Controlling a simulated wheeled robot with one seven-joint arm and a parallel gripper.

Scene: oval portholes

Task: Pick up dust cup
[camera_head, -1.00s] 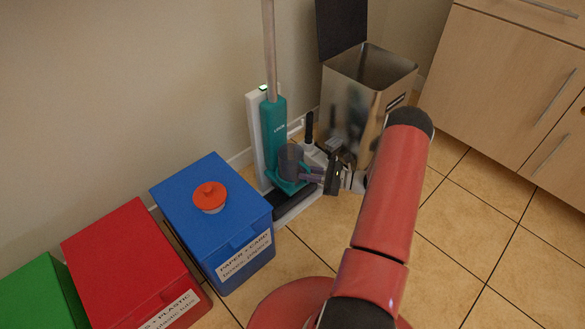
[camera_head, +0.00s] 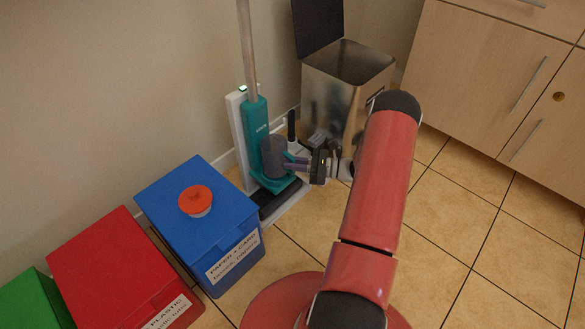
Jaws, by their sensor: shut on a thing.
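The dust cup (camera_head: 273,157) is a dark, translucent cylinder at the lower front of a teal upright vacuum (camera_head: 256,125). It sits upright against the vacuum's body, above the teal base. My gripper (camera_head: 298,162) reaches in from the right and is shut on the dust cup at its right side, where a purple-grey handle part shows. The fingertips are small and partly hidden in this view. I cannot tell whether the cup is seated in the vacuum or slightly apart from it.
A metal bin (camera_head: 345,90) with its dark lid raised stands close behind my arm. Cabinets (camera_head: 500,80) stand at right. Tiled floor lies open at lower right.

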